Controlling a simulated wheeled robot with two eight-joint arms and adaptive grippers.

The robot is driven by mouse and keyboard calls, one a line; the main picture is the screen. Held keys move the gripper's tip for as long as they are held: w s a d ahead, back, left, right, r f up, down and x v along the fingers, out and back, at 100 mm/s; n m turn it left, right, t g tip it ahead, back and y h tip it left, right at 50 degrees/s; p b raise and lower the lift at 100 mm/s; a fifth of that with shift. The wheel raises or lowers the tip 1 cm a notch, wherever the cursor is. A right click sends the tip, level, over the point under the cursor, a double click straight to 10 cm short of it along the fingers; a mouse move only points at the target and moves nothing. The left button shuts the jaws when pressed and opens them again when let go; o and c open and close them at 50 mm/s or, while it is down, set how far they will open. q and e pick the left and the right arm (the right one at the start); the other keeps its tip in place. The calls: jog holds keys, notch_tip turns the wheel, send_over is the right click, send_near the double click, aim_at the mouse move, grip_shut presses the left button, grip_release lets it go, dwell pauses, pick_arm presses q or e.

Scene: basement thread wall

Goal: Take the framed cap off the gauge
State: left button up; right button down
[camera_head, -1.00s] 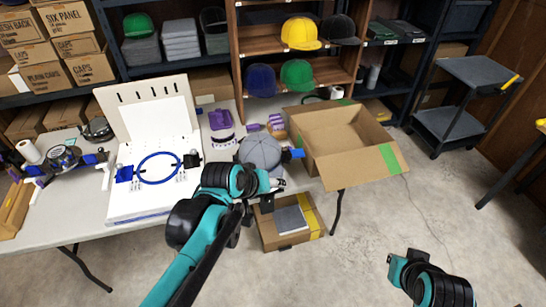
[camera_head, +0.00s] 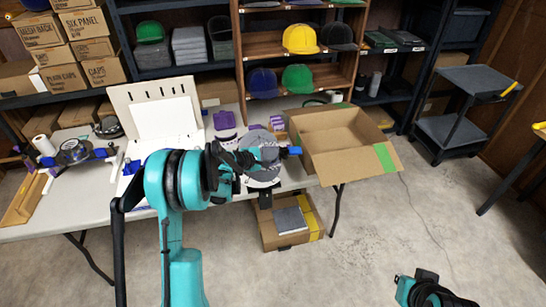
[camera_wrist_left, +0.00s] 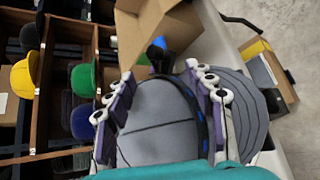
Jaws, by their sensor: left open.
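A grey cap (camera_head: 263,174) is at the front edge of the table, partly hidden by my left arm. Its crown (camera_wrist_left: 155,130) and rounded brim (camera_wrist_left: 246,105) fill much of the left wrist view. A dark hoop with blue marks (camera_wrist_left: 204,125) runs around it between crown and brim, and a blue clamp (camera_wrist_left: 158,45) stands at its far end. My left gripper (camera_wrist_left: 158,75) is open, with purple-padded fingers on either side of the crown; I cannot tell whether they touch it. The gauge under the cap is hidden. Only part of my right arm shows, at the lower right.
An open cardboard box (camera_head: 345,140) stands right of the cap on the table (camera_head: 75,208). A white board (camera_head: 155,112) stands to the left, partly behind my arm. Another box (camera_head: 287,236) is on the floor below. Shelves with caps line the back.

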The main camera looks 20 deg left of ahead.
aim_at(282, 157)
pick_arm(q)
jog(key=b+x, duration=0.1)
jog(key=x, duration=0.4)
jog(key=shift+w+d+f+b, duration=0.1)
jog(key=shift+w+f+b, duration=0.05)
jog(key=shift+f+b, duration=0.15)
jog(key=shift+x, duration=0.75)
jog(key=shift+w+r, duration=0.1)
jog(key=shift+r, duration=0.05)
